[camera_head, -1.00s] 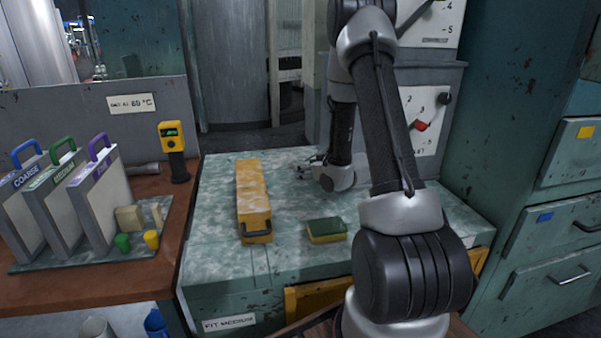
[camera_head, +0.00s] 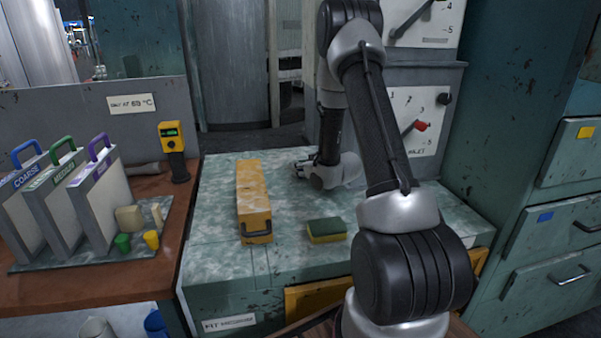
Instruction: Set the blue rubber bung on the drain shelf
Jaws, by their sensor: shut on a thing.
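My gripper (camera_head: 298,173) is low over the back of the mottled green worktop (camera_head: 290,262), to the right of the yellow box. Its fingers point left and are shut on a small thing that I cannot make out. The blue rubber bung does not show openly anywhere. A green bung (camera_head: 122,242) and a yellow bung (camera_head: 152,239) stand on the tray (camera_head: 75,258) at the left. I cannot pick out a surface that is clearly the drain shelf.
A long yellow box (camera_head: 254,195) and a green-yellow sponge (camera_head: 326,230) lie on the worktop. Upright handled plates (camera_head: 100,195) and a yellow meter (camera_head: 173,145) stand on the left bench. Teal drawers (camera_head: 560,230) close off the right. The worktop's front left is clear.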

